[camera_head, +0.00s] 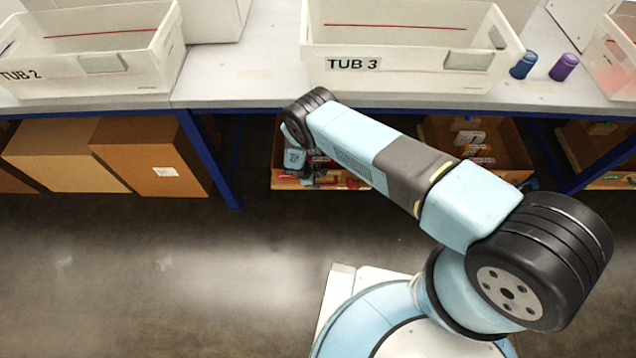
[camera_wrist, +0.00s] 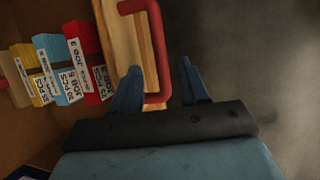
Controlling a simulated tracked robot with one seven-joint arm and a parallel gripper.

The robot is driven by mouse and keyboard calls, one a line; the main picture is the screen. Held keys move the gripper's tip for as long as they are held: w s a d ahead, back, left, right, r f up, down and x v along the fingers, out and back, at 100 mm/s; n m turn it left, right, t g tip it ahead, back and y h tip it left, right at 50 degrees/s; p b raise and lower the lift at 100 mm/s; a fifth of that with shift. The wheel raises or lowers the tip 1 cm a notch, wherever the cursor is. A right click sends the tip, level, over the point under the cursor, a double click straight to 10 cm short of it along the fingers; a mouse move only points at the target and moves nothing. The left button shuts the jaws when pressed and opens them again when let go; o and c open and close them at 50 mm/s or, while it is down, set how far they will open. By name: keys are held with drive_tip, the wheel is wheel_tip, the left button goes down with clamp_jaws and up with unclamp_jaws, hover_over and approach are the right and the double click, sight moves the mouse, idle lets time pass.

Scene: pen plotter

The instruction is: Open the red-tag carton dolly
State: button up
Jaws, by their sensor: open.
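The carton dolly (camera_head: 340,179) under the table is a low wooden box, mostly hidden behind my arm in the head view. In the wrist view its wooden front panel (camera_wrist: 122,42) carries a red bar handle (camera_wrist: 160,52). My gripper (camera_wrist: 159,65) is open, with one blue finger on each side of the handle's bar. The bar lies between the fingers in the picture; I cannot tell whether either finger touches it. Inside the dolly stand labelled red, yellow and blue packs (camera_wrist: 80,60). I cannot make out a red tag.
Another open wooden box (camera_head: 505,150) with packs stands under the table to the right. Brown cartons (camera_head: 150,155) stand to the left beside a blue table leg (camera_head: 208,160). White tubs (camera_head: 410,45) stand on top. The floor in front (camera_head: 180,260) is clear.

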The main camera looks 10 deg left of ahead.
sight(320, 184)
drive_tip(key=shift+x, duration=1.8)
drive_tip(key=shift+c, duration=0.2)
clamp_jaws()
